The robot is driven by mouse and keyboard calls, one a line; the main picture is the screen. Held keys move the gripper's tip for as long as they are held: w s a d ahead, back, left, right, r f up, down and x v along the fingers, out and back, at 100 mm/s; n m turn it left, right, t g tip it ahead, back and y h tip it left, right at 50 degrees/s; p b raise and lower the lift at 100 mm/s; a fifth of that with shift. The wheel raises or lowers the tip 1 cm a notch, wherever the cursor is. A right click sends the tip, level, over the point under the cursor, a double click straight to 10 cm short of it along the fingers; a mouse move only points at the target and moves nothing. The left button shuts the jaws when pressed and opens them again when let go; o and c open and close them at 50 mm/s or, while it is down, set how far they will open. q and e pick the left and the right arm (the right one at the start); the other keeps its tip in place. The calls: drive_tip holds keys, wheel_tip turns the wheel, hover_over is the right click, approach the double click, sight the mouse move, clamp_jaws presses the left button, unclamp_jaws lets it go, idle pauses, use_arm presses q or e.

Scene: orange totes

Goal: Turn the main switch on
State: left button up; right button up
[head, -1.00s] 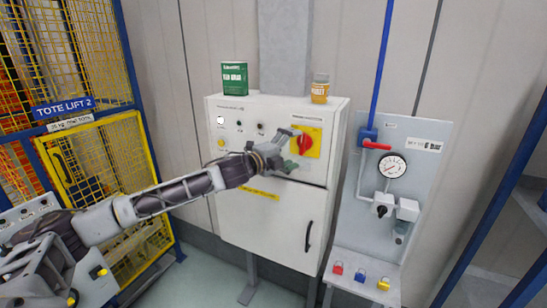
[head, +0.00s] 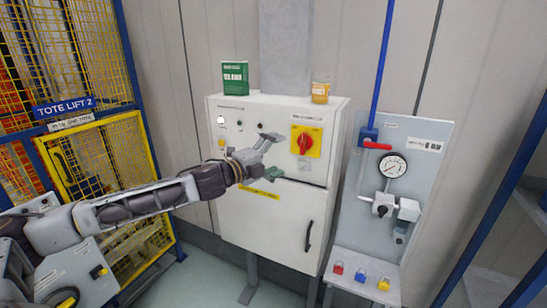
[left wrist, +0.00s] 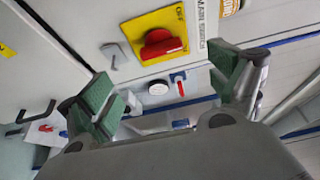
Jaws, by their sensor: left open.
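The main switch is a red rotary handle (head: 304,142) on a yellow plate (head: 315,142), at the upper right of the white cabinet's front. It also shows in the left wrist view as a red knob (left wrist: 162,44) on a yellow plate (left wrist: 140,22), with "OFF" and "MAIN SWITCH" lettering beside it. My left gripper (head: 273,155) is open and empty, to the left of the switch and apart from it. Its green-padded fingers (left wrist: 170,90) are spread wide in the left wrist view, with the knob beyond them. My right gripper is not in view.
The cabinet (head: 265,220) carries a green box (head: 235,78) and an orange-lidded jar (head: 320,91) on top. A gauge panel (head: 425,160) with a red-handled valve stands to the right. A yellow mesh cage (head: 95,165) is at the left.

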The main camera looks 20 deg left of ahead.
use_arm(q)
drive_tip(key=shift+s+a, duration=0.15)
drive_tip(key=shift+s, duration=0.55)
